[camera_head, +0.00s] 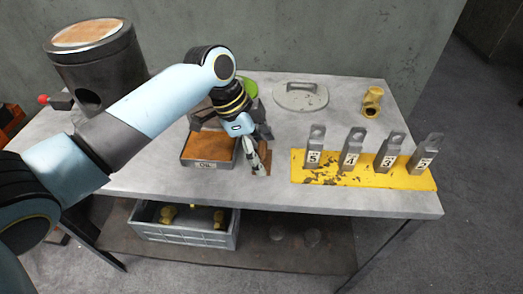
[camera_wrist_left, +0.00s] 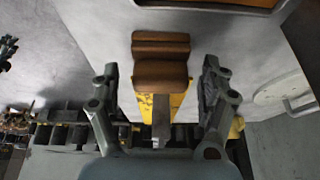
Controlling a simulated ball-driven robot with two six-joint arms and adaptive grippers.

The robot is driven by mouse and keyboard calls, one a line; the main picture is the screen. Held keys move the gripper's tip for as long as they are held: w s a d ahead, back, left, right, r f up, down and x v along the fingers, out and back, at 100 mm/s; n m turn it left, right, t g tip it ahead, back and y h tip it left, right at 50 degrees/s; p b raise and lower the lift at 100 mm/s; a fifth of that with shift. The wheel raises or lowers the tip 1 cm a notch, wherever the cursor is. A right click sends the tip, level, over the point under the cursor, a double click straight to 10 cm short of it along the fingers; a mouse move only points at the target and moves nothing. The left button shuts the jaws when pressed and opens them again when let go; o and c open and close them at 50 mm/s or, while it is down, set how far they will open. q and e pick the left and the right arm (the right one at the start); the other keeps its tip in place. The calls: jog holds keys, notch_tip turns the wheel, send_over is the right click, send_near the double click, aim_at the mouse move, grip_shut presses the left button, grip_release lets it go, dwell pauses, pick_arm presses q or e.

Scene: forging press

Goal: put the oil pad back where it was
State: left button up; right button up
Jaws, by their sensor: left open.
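The oil pad is a brown block with a groove across it; in the left wrist view the pad (camera_wrist_left: 160,75) lies ahead of the fingers, between their lines, with gaps on both sides. In the head view a brown part of the pad (camera_head: 266,158) shows on the table, mostly hidden by my left gripper (camera_head: 258,158). My left gripper, also in the wrist view (camera_wrist_left: 160,88), is open and empty. The tray labelled OIL (camera_head: 208,165), with an orange-brown inside, stands just left of it. My right gripper is not in view.
A yellow rack (camera_head: 360,177) with several numbered metal tools stands at the right. Behind are a grey lid with a handle (camera_head: 300,96), a brass fitting (camera_head: 372,101) and a dark cylinder (camera_head: 97,62). A grey crate (camera_head: 185,237) sits on the lower shelf. The table front is clear.

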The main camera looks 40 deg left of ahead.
pick_arm(q)
jog(key=v, duration=1.1)
jog(key=shift+r, duration=0.3)
jog(key=shift+s+f, duration=0.1)
